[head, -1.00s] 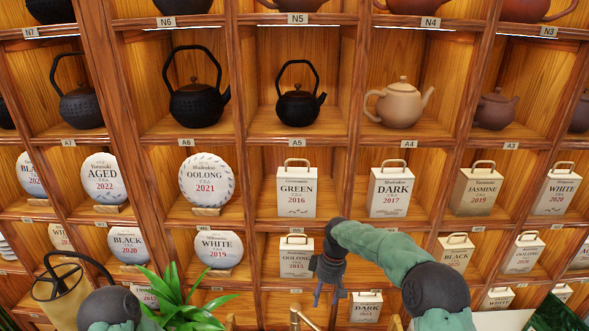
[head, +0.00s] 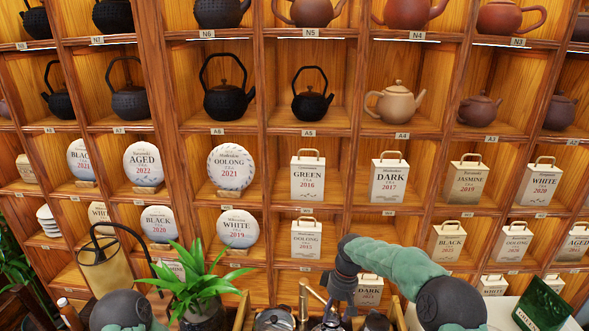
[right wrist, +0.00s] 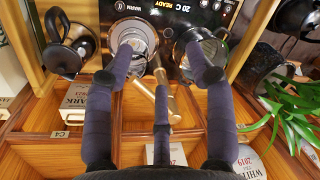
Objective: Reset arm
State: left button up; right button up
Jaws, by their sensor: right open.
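My right arm, with a green sleeve, reaches in from the lower right of the head view. Its dark gripper (head: 338,308) hangs pointing down in front of the lower shelves, near the counter items. In the right wrist view the gripper (right wrist: 161,75) has its purple-grey fingers spread apart, with nothing held between them. Metal-rimmed round items and a brass-coloured tube lie beyond the fingers; contact cannot be told. Only part of my left arm shows at the lower left of the head view; its gripper is out of view.
A wooden shelf wall (head: 265,75) holds teapots, round tea cakes and boxed teas. A machine with a lit display (right wrist: 205,12) shows in the wrist view.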

jog(key=s+f+m+y, duration=0.1)
jog(key=s+f+m, duration=0.2)
jog(key=s+f, duration=0.5)
jog(key=s+f+m+y, duration=0.15)
jog(key=s+f, duration=0.35)
jog(key=f, duration=0.7)
jog(key=s+f+m+t, duration=0.1)
jog(key=s+f+m, duration=0.25)
jog(key=s, duration=0.65)
jog(key=s+f+m, duration=0.2)
jog(key=s+m, duration=0.2)
jog(key=s, duration=0.5)
pick_arm(q)
notch_tip(320, 180, down, 22)
jog(key=b, duration=2.1)
jog(key=shift+w+r, duration=0.25)
jog(key=shift+w, duration=0.2)
pick_arm(e)
notch_tip(320, 180, down, 19)
jog(key=w+a+n, duration=0.1)
jog(key=w+a, duration=0.1)
jog(key=shift+n+t, duration=0.3)
jog(key=shift+t, duration=0.1)
